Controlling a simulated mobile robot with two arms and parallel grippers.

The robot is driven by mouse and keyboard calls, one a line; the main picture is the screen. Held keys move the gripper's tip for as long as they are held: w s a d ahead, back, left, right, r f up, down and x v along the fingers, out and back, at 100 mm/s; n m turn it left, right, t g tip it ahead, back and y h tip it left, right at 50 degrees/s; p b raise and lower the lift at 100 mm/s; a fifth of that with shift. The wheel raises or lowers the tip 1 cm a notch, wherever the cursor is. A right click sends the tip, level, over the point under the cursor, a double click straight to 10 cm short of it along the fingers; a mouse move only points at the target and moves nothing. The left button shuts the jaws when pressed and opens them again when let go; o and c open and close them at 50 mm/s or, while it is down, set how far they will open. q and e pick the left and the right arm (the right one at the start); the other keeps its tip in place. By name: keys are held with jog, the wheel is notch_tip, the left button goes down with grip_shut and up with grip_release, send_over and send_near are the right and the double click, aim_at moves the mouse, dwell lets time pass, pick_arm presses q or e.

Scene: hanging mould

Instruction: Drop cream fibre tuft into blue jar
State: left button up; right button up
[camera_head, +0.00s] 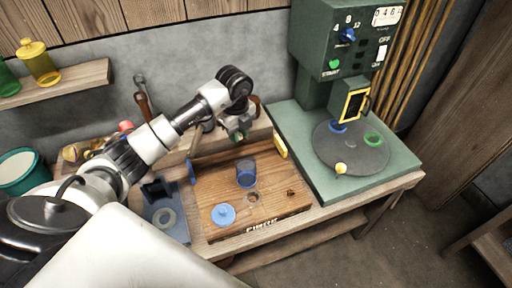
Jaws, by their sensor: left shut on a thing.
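The blue jar (246,172) stands on the wooden board of the bench, with a dark, see-through wall. A round blue lid (223,214) with a knob lies in front of it to the left. My left gripper (238,136) hangs above and behind the jar, slightly to its left, pointing down. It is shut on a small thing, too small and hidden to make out. I cannot pick out the cream fibre tuft for certain. My right gripper is not in view.
A green machine (400,165) with a round dark plate (348,148) stands to the right. A grey-blue holder (167,215) stands left of the board (270,215). A yellow piece (280,146) is at the board's back right. A small clear ring (252,198) lies before the jar.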

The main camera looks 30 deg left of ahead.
pick_arm(q)
jog(key=f+b, duration=0.2)
jog(key=shift+w+f, duration=0.3)
notch_tip(320, 180, down, 4)
jog(key=b, duration=0.2)
jog(key=shift+s+r+b, duration=0.1)
jog(key=shift+r+b, duration=0.1)
jog(key=shift+b, duration=0.2)
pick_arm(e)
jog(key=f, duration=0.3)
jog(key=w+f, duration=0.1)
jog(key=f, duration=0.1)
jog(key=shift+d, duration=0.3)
pick_arm(q)
jog(key=o, duration=0.9)
jog(key=shift+o, duration=0.3)
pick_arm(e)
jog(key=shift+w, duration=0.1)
pick_arm(q)
jog(key=shift+r, duration=0.15)
